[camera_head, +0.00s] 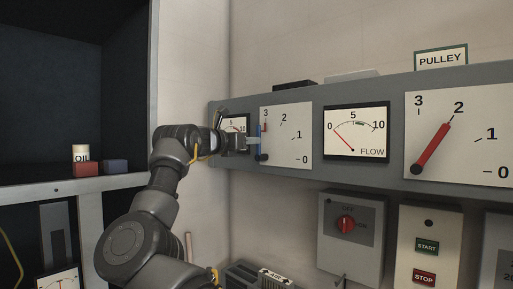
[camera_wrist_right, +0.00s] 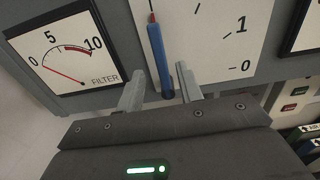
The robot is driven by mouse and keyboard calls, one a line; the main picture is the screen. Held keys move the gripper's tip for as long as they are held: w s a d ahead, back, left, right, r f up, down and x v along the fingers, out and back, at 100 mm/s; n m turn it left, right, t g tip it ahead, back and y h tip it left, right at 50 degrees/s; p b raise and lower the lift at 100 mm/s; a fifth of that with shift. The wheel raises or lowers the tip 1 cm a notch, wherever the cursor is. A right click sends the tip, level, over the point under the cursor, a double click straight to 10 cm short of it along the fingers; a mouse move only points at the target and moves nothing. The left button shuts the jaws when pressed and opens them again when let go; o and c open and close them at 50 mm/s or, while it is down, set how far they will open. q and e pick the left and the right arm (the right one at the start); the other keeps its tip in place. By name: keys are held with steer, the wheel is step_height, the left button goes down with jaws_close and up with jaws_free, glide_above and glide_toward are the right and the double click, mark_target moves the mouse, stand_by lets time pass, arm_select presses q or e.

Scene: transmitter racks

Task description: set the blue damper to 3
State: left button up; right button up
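The blue damper lever (camera_wrist_right: 158,55) stands nearly upright on its white dial (camera_wrist_right: 215,30), which also shows in the head view (camera_head: 290,140). Its dark pivot is at the dial's lower left. The lever points up toward the 3 in the head view (camera_head: 258,136), close to a thin red mark. My right gripper (camera_wrist_right: 160,80) is in front of the dial's lower left. Its two fingers are apart, one on each side of the lever's lower end in the picture. I see a gap to each finger. In the head view my right gripper (camera_head: 248,143) partly covers the dial's left edge. My left gripper is not in view.
A FILTER gauge (camera_wrist_right: 70,60) is just left of the dial. A FLOW gauge (camera_head: 356,130) and a red lever (camera_head: 432,148) on the PULLEY dial are to the right. A switch box (camera_head: 350,235) and START and STOP buttons (camera_head: 426,262) are below the panel.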

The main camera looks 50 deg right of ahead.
steer(key=a+b, duration=0.1)
steer(key=a, duration=0.4)
steer(key=shift+w+a, duration=0.15)
steer(key=shift+a, duration=0.2)
